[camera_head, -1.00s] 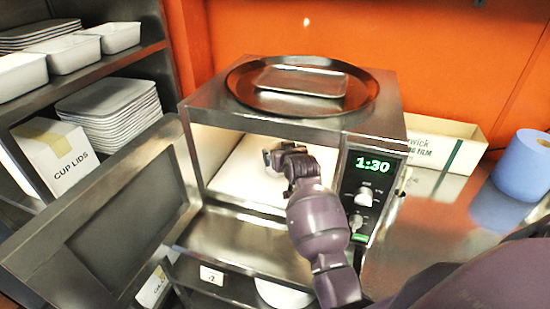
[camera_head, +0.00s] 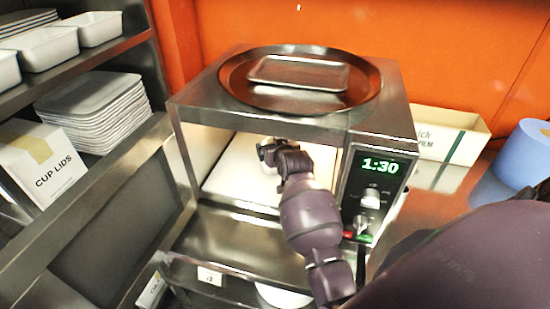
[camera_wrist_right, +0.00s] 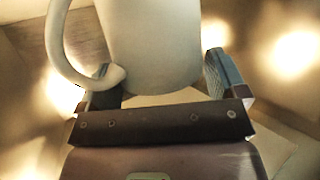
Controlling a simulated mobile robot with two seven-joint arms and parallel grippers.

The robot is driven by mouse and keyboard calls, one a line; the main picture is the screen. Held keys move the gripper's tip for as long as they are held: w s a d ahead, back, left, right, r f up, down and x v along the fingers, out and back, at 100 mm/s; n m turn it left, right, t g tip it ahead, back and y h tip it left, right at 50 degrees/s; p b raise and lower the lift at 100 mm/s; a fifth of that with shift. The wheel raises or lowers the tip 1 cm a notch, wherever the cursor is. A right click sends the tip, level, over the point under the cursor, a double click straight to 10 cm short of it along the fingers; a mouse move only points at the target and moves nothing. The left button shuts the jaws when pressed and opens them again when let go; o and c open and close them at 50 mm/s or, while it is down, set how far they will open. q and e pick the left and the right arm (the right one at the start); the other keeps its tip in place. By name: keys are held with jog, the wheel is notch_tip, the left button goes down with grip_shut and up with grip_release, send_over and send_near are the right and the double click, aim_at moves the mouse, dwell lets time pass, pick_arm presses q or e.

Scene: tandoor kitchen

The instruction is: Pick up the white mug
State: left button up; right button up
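The white mug (camera_wrist_right: 152,45) fills the top middle of the right wrist view, with its handle on the left. My right gripper (camera_wrist_right: 163,82) has its fingers apart, one on each side of the mug's lower part. The left finger is partly behind the handle, and a narrow gap shows between the mug and the right finger. My left gripper is not in view.
The oven's side wall and control panel (camera_head: 372,195) stand close to the right of my arm. A round dark tray (camera_head: 240,92) lies on top. A blue roll (camera_head: 522,155) stands at right.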

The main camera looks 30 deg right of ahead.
jog(key=shift+f, duration=0.1)
jog(key=c, duration=1.2)
jog(key=shift+w, duration=0.15)
